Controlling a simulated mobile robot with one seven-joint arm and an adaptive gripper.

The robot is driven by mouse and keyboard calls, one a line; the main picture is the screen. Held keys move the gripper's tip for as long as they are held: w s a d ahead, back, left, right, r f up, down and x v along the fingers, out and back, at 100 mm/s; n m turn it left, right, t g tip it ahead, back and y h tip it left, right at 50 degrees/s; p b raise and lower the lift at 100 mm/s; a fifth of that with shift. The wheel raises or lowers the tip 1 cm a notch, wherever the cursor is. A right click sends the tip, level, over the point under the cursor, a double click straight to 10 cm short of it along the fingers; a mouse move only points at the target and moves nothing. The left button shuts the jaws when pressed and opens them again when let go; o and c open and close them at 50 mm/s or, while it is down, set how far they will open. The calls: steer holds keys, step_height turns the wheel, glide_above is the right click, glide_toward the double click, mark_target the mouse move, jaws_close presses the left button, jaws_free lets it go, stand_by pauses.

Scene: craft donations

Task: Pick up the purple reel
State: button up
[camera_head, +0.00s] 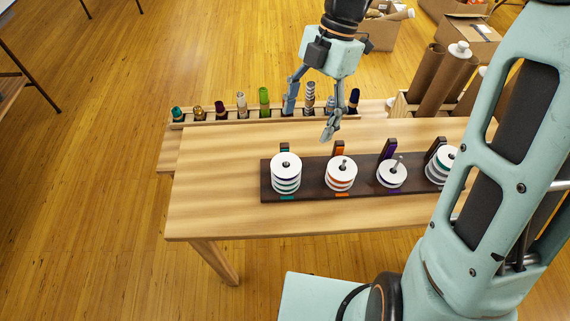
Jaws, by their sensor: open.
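The purple reel (391,174) is a white-flanged reel on a peg of the dark rack (365,192), beside a purple-marked upright. Its wound core is barely visible. My gripper (310,120) is open and empty, pointing down. In the picture it is above and left of the purple reel, over the back of the table, behind the rack. It appears apart from all the reels.
Left of the purple reel stand a teal stack (286,174) and an orange stack (341,174). Another stack (439,167) at right is partly hidden by my arm. The table's left part is clear.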

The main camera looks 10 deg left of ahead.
steer(key=n, duration=0.1)
glide_above(287, 161)
steer(key=w+d, duration=0.1)
steer(key=d, duration=0.1)
steer(key=shift+g, duration=0.4)
step_height(287, 161, down, 5)
steer(key=shift+w+a+r+b, duration=0.1)
steer(key=shift+a+b, duration=0.05)
steer(key=shift+b, duration=0.3)
steer(key=x, duration=0.5)
steer(key=shift+a+b, duration=0.3)
steer(key=shift+b, duration=0.1)
steer(key=c, duration=1)
steer(key=shift+c, duration=0.2)
